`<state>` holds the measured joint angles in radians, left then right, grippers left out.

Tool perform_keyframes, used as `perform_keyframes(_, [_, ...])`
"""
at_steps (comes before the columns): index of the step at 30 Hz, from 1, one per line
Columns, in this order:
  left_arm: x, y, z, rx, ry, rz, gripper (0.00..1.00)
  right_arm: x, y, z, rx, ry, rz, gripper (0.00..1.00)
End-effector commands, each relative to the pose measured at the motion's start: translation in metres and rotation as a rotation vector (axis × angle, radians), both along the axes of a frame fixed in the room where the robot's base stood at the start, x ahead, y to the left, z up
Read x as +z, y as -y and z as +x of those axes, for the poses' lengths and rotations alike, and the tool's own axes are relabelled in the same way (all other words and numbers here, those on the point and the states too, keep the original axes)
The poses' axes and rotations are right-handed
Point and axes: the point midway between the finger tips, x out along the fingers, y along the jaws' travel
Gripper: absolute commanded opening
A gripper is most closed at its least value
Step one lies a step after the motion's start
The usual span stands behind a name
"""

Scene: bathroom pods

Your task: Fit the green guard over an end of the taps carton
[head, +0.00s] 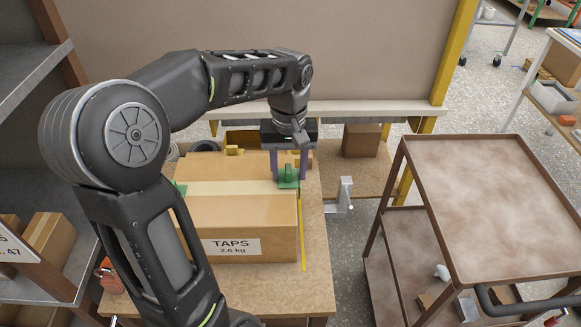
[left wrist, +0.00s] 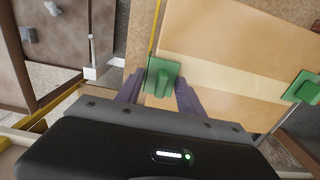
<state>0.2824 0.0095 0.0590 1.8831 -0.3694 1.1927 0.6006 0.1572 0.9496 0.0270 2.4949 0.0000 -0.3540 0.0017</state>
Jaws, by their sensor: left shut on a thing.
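The taps carton (head: 245,215) is a brown box with a pale tape band and a "TAPS 2.6 kg" label, lying on a wooden bench. My left gripper (head: 289,180) points down at the carton's right end, its purple fingers shut on a green guard (head: 288,173). In the left wrist view this guard (left wrist: 161,76) is at the carton's edge, in line with the tape; I cannot tell whether it is fully seated. A second green guard (left wrist: 302,88) sits at the tape's other end, mostly hidden by my arm in the head view. My right gripper is not in view.
A yellow strip (head: 303,240) runs along the bench beside the carton. A grey metal bracket (head: 344,195) stands just right of the bench edge. A brown cart (head: 485,200) stands on the right and shelving (head: 28,60) on the left.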

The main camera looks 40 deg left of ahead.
Motion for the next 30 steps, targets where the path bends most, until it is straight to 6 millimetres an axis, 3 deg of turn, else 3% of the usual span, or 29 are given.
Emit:
perform_keyframes(12, [-0.0006, -0.0019, -0.0015, 0.000, 0.000, 0.000, 0.06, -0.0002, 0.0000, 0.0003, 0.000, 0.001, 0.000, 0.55])
perform_keyframes(13, [-0.0006, -0.0018, -0.0015, 0.000, 0.000, 0.000, 0.46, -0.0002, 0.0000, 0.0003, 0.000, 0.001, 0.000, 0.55])
perform_keyframes(22, [-0.0006, -0.0018, -0.0015, 0.000, 0.000, 0.000, 0.70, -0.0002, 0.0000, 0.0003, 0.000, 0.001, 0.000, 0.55])
perform_keyframes(30, [0.0002, -0.0019, -0.0015, 0.000, 0.001, 0.001, 0.70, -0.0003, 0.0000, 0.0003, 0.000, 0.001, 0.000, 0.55])
